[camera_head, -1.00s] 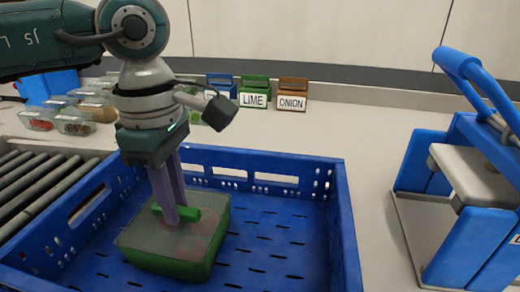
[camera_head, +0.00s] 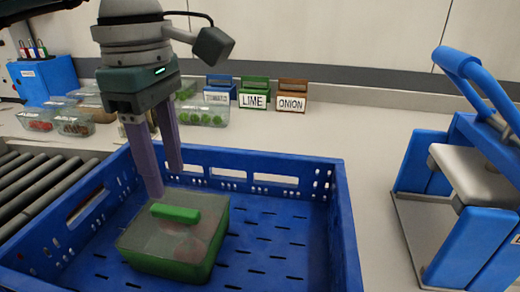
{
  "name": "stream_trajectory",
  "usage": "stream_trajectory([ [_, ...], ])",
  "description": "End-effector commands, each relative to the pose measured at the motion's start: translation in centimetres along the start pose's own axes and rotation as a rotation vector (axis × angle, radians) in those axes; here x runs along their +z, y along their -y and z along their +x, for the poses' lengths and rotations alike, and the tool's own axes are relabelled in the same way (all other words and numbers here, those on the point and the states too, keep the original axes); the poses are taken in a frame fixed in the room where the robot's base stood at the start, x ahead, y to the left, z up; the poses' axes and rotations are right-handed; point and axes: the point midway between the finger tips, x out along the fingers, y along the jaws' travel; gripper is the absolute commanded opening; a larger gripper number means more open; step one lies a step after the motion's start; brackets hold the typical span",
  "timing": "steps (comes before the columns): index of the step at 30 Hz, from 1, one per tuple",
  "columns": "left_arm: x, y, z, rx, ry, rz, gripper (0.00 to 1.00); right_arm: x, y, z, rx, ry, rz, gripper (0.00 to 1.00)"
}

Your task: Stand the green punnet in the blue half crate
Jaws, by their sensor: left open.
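The green punnet (camera_head: 180,262) stands upright on the floor of the blue half crate (camera_head: 347,215), in the crate's left part. It has a clear top with a green handle bar, and pale reddish contents show dimly through the top. My left gripper (camera_head: 165,182) is open and empty. Its two purple fingers are above and behind the punnet's handle, apart from it. My right gripper is not in view.
Grey conveyor rollers (camera_head: 32,188) lie left of the crate. Clear punnets of produce (camera_head: 203,113) stand behind it, near tomato, lime (camera_head: 254,93) and onion (camera_head: 292,95) card boxes. A blue device with a handle (camera_head: 450,175) stands at the right. The crate's right part is empty.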

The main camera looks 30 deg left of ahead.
Motion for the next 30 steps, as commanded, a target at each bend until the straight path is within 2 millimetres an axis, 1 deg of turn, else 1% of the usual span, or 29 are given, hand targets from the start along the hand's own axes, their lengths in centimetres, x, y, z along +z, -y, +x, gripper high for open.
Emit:
stream_trajectory([
  [1, 0.0, -0.2, -1.2, 0.008, 0.002, 0.001, 0.48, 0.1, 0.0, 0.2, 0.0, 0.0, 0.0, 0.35],
  [3, 0.1, -0.1, -2.7, 0.006, 0.002, 0.001, 0.48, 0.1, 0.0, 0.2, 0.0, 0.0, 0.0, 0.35],
  [6, 0.1, -0.1, -4.4, 0.004, 0.002, 0.0, 0.48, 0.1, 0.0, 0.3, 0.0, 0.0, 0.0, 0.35],
  [10, 0.1, 0.0, -5.8, 0.002, 0.002, 0.001, 0.48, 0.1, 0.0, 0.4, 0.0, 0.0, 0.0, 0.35],
  [15, 0.0, 0.0, -6.2, 0.0, 0.0, 0.001, 0.48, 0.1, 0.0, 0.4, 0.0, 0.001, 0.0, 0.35],
  [26, 0.0, 0.0, -6.2, -0.001, 0.0, 0.001, 0.48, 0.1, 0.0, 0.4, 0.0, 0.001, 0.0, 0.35],
  [28, 0.4, 0.1, -6.1, -0.003, 0.013, 0.004, 0.48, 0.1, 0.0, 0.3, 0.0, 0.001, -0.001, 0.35],
  [29, 0.8, 0.2, -6.0, -0.006, 0.03, 0.009, 0.48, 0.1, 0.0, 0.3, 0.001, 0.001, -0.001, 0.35],
  [30, 1.8, 0.5, -5.9, -0.014, 0.066, 0.018, 0.48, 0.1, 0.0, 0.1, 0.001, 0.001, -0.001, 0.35],
])
